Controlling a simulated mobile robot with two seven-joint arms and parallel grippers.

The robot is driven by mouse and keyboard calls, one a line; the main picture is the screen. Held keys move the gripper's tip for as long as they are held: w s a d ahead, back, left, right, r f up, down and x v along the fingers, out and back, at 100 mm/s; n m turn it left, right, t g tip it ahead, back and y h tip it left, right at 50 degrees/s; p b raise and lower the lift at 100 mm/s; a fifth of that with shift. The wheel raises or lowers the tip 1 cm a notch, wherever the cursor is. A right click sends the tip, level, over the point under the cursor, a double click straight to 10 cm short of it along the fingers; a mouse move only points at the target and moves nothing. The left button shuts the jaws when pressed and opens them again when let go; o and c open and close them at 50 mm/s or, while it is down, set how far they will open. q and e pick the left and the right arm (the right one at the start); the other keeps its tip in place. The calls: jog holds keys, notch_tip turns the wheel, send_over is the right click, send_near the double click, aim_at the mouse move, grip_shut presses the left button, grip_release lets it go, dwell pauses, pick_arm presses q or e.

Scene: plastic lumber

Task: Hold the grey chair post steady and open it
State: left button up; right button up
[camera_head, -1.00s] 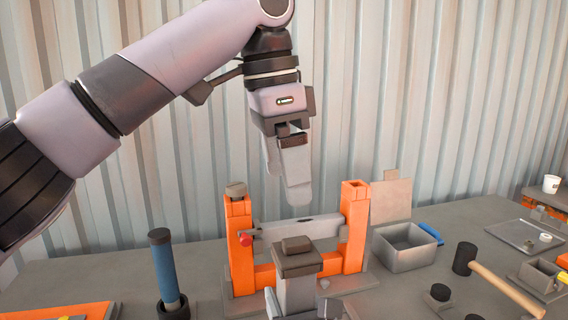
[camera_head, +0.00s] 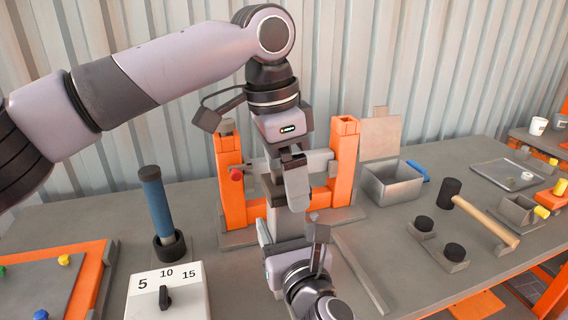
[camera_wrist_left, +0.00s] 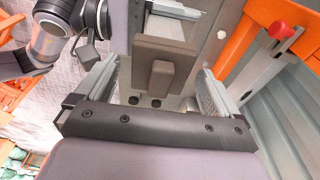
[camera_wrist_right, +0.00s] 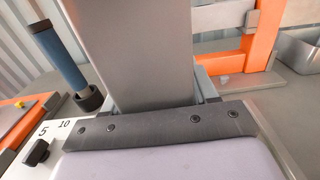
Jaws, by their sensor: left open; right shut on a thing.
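The grey chair post (camera_wrist_right: 145,45) stands up large in the right wrist view, between the fingers of my right gripper (camera_wrist_right: 157,92), which is shut on it. A brown-grey cap piece with a raised block (camera_wrist_left: 162,75) shows in the left wrist view, at the top of the post. My left gripper (camera_head: 297,190) points down right over the post. Its fingers are open, one on each side of the cap piece in the left wrist view; I cannot tell whether they touch it. In the head view my left gripper hides most of the post's top.
An orange frame with a grey crossbar (camera_head: 343,165) stands just behind. A blue-handled tool (camera_head: 155,200) stands upright at left, near a white dial box (camera_head: 190,295). A grey bin (camera_head: 393,185) and a mallet (camera_head: 485,222) lie to the right.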

jog(key=shift+f, duration=0.1)
pick_arm(q)
jog(key=c, duration=1.3)
jog(key=shift+o, duration=0.2)
jog(key=shift+r, duration=0.25)
jog(key=shift+r, duration=0.9)
jog(key=shift+r, duration=2)
pick_arm(e)
jog(key=o, duration=1.6)
